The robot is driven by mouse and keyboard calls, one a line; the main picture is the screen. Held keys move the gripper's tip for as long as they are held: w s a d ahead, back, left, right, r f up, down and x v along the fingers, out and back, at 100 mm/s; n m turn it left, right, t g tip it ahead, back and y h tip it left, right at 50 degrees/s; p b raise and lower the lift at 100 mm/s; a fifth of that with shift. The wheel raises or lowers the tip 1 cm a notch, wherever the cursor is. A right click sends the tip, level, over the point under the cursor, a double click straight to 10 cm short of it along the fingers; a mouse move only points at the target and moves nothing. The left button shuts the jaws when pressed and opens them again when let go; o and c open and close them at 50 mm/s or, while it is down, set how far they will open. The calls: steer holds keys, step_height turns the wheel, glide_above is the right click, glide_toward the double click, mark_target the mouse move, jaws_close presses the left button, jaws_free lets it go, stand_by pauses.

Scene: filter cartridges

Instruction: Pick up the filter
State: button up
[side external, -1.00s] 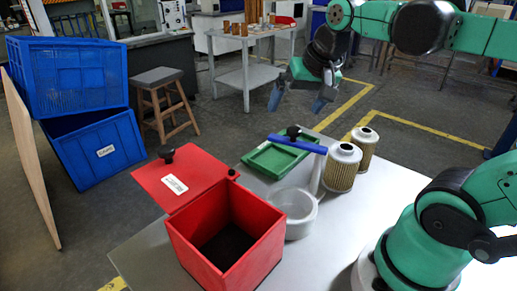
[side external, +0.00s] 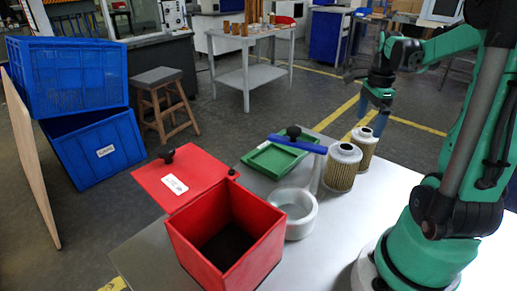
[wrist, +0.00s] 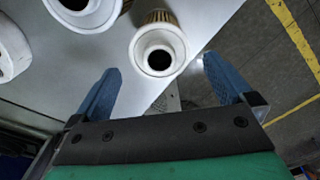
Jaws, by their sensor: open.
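Two filter cartridges with white tops and tan pleated sides stand upright on the grey table in the side external view. The nearer filter (side external: 342,168) is in front of the farther filter (side external: 365,147). My gripper (side external: 375,118) is above the farther filter. In the wrist view, my gripper (wrist: 160,82) is open, with its blue fingers apart. One filter (wrist: 178,40) shows its white top and dark hole beyond and between the fingertips, with nothing held. The other filter (wrist: 82,10) is cut off at the top left.
The table (side external: 330,255) is clear at the front right.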

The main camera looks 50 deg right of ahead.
mark_target(367, 130)
steer(key=shift+f, duration=3.25)
steer(key=c, duration=1.1)
steer(key=shift+r, duration=0.15)
